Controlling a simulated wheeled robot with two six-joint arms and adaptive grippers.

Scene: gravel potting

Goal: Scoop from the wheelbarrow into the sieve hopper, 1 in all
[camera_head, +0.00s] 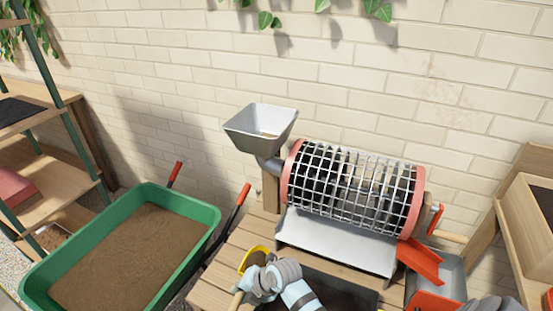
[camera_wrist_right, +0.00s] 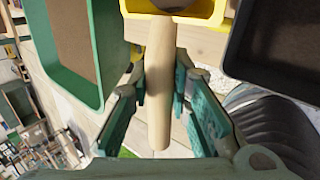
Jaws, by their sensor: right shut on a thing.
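My right gripper (camera_head: 254,284) is shut on the pale wooden handle of a yellow scoop (camera_head: 254,257). The handle (camera_wrist_right: 160,90) runs between the fingers in the right wrist view, with the scoop's yellow rim (camera_wrist_right: 208,14) at the top. Something brown shows within the rim, but I cannot tell how full it is. The gripper is over the wooden table, right of the green wheelbarrow (camera_head: 209,233), which holds brown material. My left gripper is not in view.
The mesh sieve drum (camera_head: 350,190) with red end rings is right of the hopper, above a white chute (camera_head: 335,245). A dark tray (camera_head: 350,294) lies on the table (camera_head: 235,245). Red wheelbarrow handles (camera_head: 243,194) rise beside the table. A shelf (camera_head: 60,180) stands left.

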